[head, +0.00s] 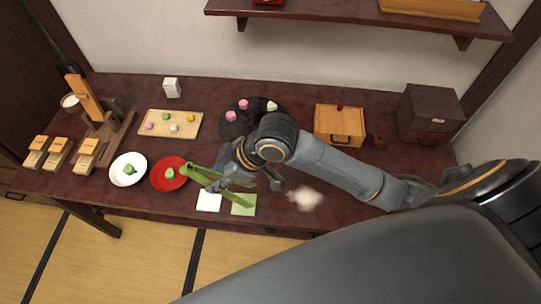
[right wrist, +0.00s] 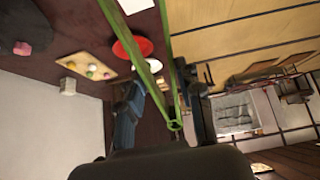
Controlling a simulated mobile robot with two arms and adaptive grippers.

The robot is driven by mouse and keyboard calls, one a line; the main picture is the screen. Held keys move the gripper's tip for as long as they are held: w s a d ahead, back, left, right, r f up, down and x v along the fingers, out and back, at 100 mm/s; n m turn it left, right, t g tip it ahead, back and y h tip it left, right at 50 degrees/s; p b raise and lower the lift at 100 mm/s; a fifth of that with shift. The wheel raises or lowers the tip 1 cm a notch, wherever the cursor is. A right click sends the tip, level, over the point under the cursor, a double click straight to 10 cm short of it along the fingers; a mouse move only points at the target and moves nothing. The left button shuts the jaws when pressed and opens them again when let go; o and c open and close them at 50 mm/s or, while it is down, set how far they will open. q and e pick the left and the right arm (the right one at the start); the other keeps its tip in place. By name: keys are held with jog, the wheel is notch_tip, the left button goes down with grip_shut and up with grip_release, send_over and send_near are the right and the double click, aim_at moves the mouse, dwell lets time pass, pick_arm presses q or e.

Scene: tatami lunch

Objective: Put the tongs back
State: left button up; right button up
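The green tongs (head: 203,172) are in my right gripper (head: 225,182), above the front of the dark red table (head: 285,172). Their tips point left, over the right side of the red plate (head: 158,184), with a gap between the two arms. In the right wrist view the tongs (right wrist: 150,78) run between the fingers of my right gripper (right wrist: 160,92), which is shut on them near their joined end. A green sweet (head: 169,173) lies on the red plate. My left gripper is not in view.
A white plate (head: 118,177) with a green piece stands left of the red one. A wooden board (head: 153,131) and a dark round tray (head: 233,131) hold sweets. White and green paper squares (head: 243,209) lie below my gripper. A wooden box (head: 325,125) and dark chest (head: 430,113) stand right.

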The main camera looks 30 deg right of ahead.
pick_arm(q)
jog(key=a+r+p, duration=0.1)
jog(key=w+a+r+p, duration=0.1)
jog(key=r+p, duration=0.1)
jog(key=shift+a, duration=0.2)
pick_arm(e)
jog(key=w+d+f, duration=0.9)
jog(key=w+f, duration=0.1)
jog(key=f, duration=0.3)
jog(key=shift+d, duration=0.15)
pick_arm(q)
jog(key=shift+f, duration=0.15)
pick_arm(e)
jog(key=shift+f, duration=0.1)
